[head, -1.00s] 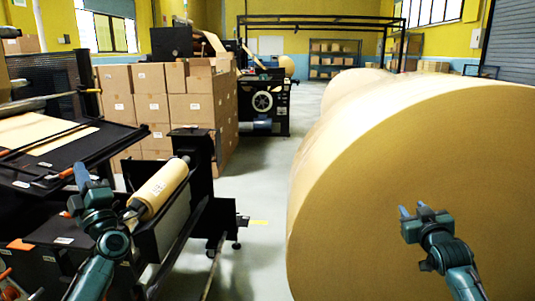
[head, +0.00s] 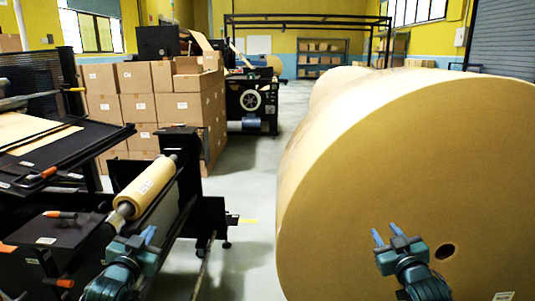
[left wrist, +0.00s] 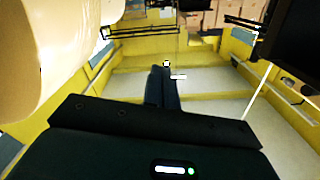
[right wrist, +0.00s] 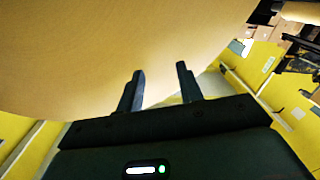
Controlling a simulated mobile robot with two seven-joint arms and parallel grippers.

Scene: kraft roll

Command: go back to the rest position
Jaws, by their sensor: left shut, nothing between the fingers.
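My left gripper (head: 146,236) is low in the head view, in front of the machine with the small kraft roll. In the left wrist view its two fingers (left wrist: 161,70) lie together, with nothing between them. My right gripper (head: 385,236) is in front of the flat end of the large kraft roll (head: 420,160). In the right wrist view its fingers (right wrist: 160,70) stand apart and the gap is empty. The large roll fills the upper left of that view (right wrist: 100,40); I cannot tell how far it is from the fingers.
The small kraft roll (head: 146,186) sits on a shaft of the black machine (head: 180,200) at left. Stacked cartons (head: 173,105) stand behind it. Clear grey floor (head: 250,190) runs between the machine and the large roll. A black machine (head: 251,100) stands farther back.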

